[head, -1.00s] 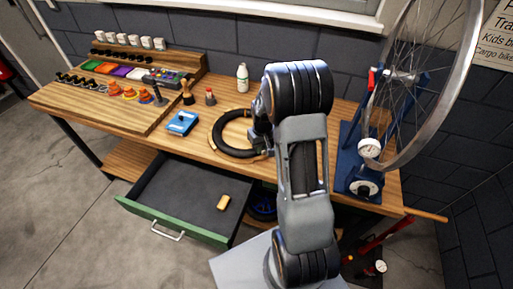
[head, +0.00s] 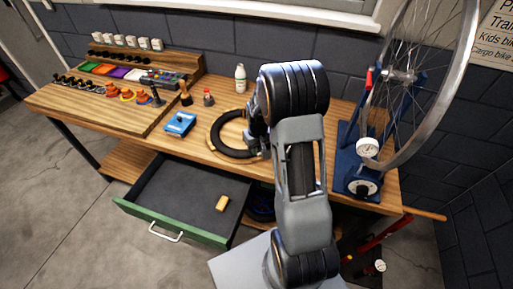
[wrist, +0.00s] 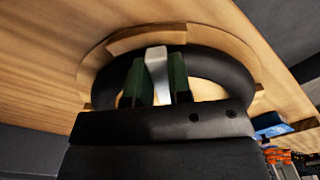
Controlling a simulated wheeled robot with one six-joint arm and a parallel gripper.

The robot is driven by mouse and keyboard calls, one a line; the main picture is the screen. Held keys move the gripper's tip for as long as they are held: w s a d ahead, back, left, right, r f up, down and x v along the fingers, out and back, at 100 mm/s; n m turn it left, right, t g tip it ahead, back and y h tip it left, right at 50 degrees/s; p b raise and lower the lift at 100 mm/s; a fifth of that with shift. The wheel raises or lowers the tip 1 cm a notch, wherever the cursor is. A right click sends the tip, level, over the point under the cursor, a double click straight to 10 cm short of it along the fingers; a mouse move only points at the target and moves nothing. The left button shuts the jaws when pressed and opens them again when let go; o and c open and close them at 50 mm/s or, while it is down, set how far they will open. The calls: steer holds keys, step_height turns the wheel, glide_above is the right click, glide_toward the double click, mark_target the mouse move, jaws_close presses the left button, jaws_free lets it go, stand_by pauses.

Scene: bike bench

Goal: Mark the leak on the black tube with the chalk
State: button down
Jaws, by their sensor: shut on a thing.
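The black tube (head: 219,148) lies as a ring on a round wooden holder on the bench, partly hidden by my arm in the head view. In the wrist view the tube (wrist: 226,70) arcs across behind my fingers. My gripper (wrist: 157,78) has dark green fingers shut on a pale grey-white stick, which looks like the chalk (wrist: 156,62). The chalk's far end overlaps the tube in the wrist view; I cannot tell if it touches. In the head view my gripper (head: 257,138) is at the tube's right side. I cannot make out the leak.
A blue box (head: 180,123), a white bottle (head: 240,80) and a small red-capped bottle (head: 208,97) stand near the tube. A blue truing stand with a wheel (head: 448,100) is at right. An open green-fronted drawer (head: 170,228) below holds a yellow-orange block (head: 222,203).

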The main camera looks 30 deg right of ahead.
steer(key=shift+a, duration=0.45)
steer(key=shift+d, duration=0.2)
steer(key=shift+d+f, duration=0.1)
steer(key=shift+d, duration=0.95)
steer(key=shift+a, duration=0.25)
steer(key=shift+a, duration=1)
steer(key=shift+d+r, duration=0.1)
steer(key=shift+r, duration=0.1)
steer(key=shift+r+p, duration=2.25)
steer(key=shift+r, duration=1.2)
